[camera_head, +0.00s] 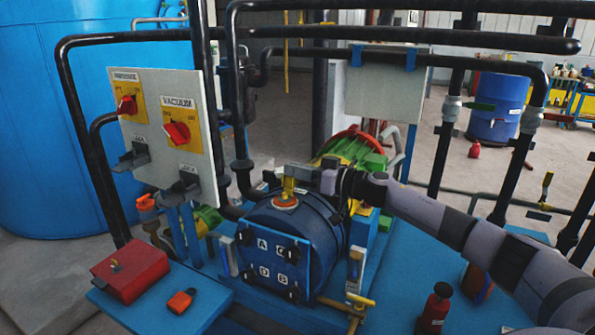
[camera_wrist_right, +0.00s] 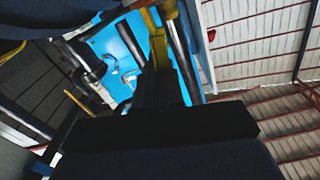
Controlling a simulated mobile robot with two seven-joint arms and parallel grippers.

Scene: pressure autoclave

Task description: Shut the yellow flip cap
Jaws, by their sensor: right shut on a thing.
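The blue cylindrical vessel (camera_head: 325,225) stands in the middle of the head view, its front plate marked with letters. The yellow flip cap (camera_head: 288,188) stands up on top of it, above an orange-red ring (camera_head: 285,202). My right gripper (camera_head: 302,173) reaches in from the right and is shut on the yellow flip cap. In the right wrist view a yellow piece (camera_wrist_right: 158,45) lies at the tips of the dark fingers (camera_wrist_right: 160,82). The fingers partly hide the cap. My left gripper is in neither view.
A grey panel (camera_head: 150,82) with two red knobs on yellow plates stands left of the vessel. Black pipes (camera_head: 400,35) run above and behind. A red box (camera_head: 130,272) and an orange item (camera_head: 181,300) lie at the front left. A dark red bottle (camera_head: 435,308) stands front right.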

